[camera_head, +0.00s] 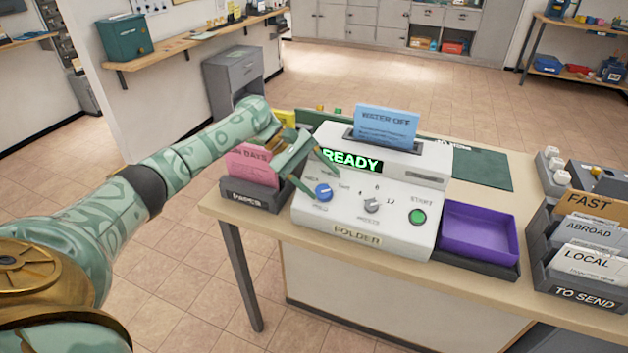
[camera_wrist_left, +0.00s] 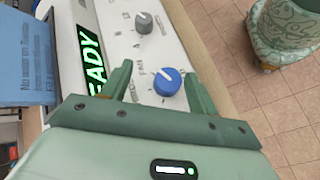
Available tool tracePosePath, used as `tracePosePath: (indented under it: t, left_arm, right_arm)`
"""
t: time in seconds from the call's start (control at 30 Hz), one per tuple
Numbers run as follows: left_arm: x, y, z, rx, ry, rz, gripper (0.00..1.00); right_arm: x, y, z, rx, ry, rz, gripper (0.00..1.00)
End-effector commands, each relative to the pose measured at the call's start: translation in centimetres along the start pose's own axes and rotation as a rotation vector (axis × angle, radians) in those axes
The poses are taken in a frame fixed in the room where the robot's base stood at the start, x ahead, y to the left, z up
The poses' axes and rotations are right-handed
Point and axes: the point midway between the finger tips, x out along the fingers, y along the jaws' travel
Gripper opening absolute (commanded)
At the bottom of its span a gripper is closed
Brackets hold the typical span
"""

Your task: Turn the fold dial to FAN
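The blue fold dial (camera_head: 323,193) sits at the left of the white folder machine's (camera_head: 400,213) sloped front. It also shows in the left wrist view (camera_wrist_left: 168,82), with a white pointer mark slanting up and to the left there. A small label beside it seems to read FAN, but I cannot tell exactly which label the pointer meets. My left gripper (camera_head: 312,172) is open just above the dial. In the left wrist view the dial lies between the two green fingers (camera_wrist_left: 160,88), with gaps and no clear contact. My right gripper is not in view.
A grey dial (camera_head: 371,205) and a green START button (camera_head: 418,216) are to the right on the panel. The display reads READY (camera_head: 352,161). A card holder with pink cards (camera_head: 252,165) stands close left, a purple tray (camera_head: 480,232) right. A blue card (camera_head: 386,125) stands on top.

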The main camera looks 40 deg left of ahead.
Motion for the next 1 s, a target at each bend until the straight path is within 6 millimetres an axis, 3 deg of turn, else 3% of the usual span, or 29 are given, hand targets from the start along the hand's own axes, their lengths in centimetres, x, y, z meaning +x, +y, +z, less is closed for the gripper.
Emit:
tracePosePath:
  t: [0.03,0.23,0.5,0.7,1.0]
  left_arm:
    - [-1.2,0.4,1.9,0.006,0.001,0.0,0.59]
    - [-3.4,1.0,7.4,0.006,0.002,-0.001,0.59]
    - [-3.5,-0.9,13.8,0.002,0.001,-0.002,0.59]
    - [-3.5,-1.5,16.1,0.001,0.0,-0.001,0.59]
    - [-3.4,-1.6,16.4,-0.001,0.0,0.001,0.59]
  right_arm:
    - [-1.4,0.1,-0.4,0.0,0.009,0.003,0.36]
    - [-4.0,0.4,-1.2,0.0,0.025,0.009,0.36]
    - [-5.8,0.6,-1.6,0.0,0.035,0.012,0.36]
    - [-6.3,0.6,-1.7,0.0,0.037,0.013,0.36]
    - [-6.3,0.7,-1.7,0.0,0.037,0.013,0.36]
